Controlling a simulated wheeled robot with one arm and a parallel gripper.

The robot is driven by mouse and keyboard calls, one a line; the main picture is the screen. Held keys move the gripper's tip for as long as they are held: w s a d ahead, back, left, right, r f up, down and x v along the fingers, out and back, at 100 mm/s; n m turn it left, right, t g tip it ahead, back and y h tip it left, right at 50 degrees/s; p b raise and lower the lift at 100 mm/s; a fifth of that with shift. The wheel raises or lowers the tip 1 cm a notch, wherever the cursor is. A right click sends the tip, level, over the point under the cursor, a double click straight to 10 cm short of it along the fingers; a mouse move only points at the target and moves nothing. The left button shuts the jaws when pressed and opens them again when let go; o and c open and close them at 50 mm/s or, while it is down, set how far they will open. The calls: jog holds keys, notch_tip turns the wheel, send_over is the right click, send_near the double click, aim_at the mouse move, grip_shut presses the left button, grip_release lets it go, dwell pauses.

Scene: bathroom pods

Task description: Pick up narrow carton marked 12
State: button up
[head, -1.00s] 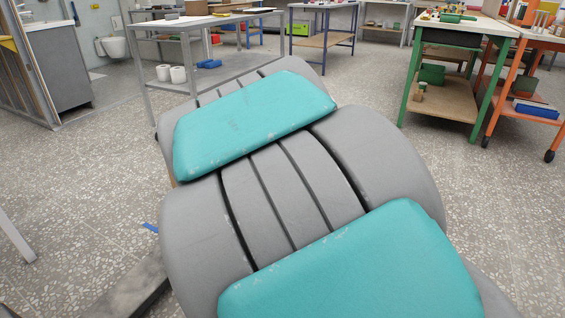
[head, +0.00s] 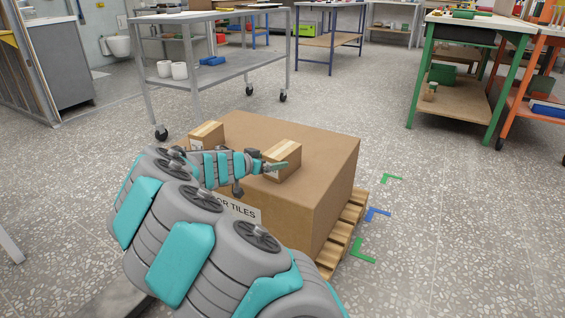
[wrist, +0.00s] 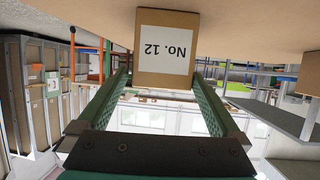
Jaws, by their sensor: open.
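The narrow carton marked No. 12 (wrist: 165,48) is brown with a white label and shows upside down in the wrist view. It appears to be the right carton (head: 286,157) on top of the large box in the head view, with pale tape along its top. My gripper (wrist: 160,74) is open, its green fingers on either side of the carton's labelled face. Whether the fingers reach past that face is hard to tell. In the head view my gripper (head: 277,166) is at the carton's near left side and partly covers it.
A second small carton (head: 207,133) stands to the left on the large brown box (head: 335,195), which rests on a wooden pallet (head: 345,232). A grey wheeled cart (head: 225,72) is behind. A green-legged bench (head: 465,90) stands at right.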

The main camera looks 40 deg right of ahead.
aim_at(290, 151)
jog(key=shift+x, duration=3.9)
jog(key=shift+w+a, duration=0.1)
jog(key=shift+w, duration=0.05)
jog(key=shift+c, duration=0.2)
jog(key=c, duration=1.5)
jog(key=shift+c, duration=0.2)
jog(key=shift+r, duration=0.15)
